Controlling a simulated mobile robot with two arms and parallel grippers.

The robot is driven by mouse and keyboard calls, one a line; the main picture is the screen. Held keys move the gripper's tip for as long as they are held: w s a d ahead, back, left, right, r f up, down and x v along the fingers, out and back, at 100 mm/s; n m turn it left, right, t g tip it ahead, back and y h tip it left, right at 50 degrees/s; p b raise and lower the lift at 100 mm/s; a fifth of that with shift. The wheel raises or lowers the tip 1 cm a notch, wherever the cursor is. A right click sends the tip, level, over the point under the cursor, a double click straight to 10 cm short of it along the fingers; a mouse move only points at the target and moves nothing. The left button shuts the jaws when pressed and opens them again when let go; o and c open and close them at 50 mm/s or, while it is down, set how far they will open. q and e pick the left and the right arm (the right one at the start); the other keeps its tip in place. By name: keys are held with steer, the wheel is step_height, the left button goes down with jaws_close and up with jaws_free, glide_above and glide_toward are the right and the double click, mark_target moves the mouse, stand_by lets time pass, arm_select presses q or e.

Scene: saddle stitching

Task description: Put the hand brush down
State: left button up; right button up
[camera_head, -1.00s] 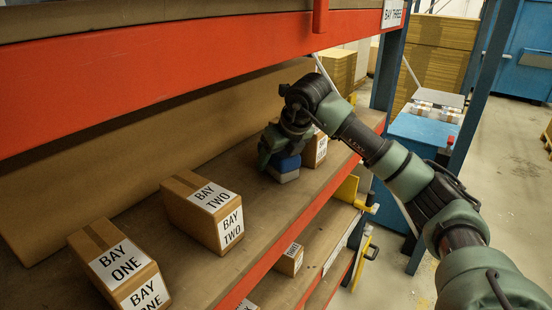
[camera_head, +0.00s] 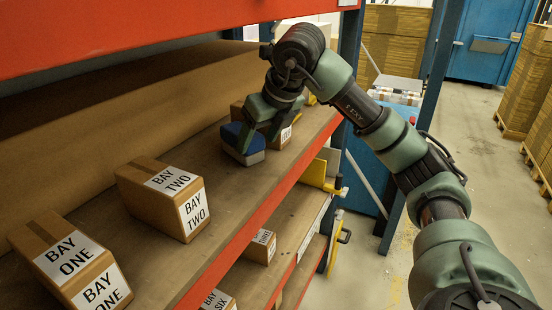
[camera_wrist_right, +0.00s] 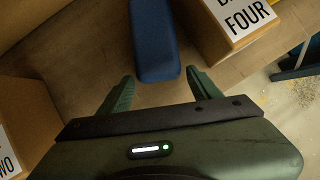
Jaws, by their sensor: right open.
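The hand brush (camera_head: 243,143), a blue block with a grey lower part, rests on the upper shelf between the BAY TWO box and a box further along. In the right wrist view the blue brush (camera_wrist_right: 155,40) lies ahead of the fingertips, roughly lined up with the gap between them. My right gripper (camera_head: 268,122) is open beside the brush in the head view. Its two green fingers (camera_wrist_right: 160,92) are spread in the wrist view with nothing between them. My left gripper is not in view.
The BAY TWO box (camera_head: 165,198) and BAY ONE box (camera_head: 70,264) stand on the shelf (camera_head: 150,250). A box labelled FOUR (camera_wrist_right: 236,22) is right of the brush in the wrist view. An orange beam (camera_head: 150,38) runs overhead. Bare shelf lies between the boxes.

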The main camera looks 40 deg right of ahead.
steer(key=s+b, duration=0.1)
steer(key=s, duration=0.4)
steer(key=shift+d+f, duration=0.1)
steer(key=shift+s+b, duration=0.3)
steer(key=shift+s, duration=0.35)
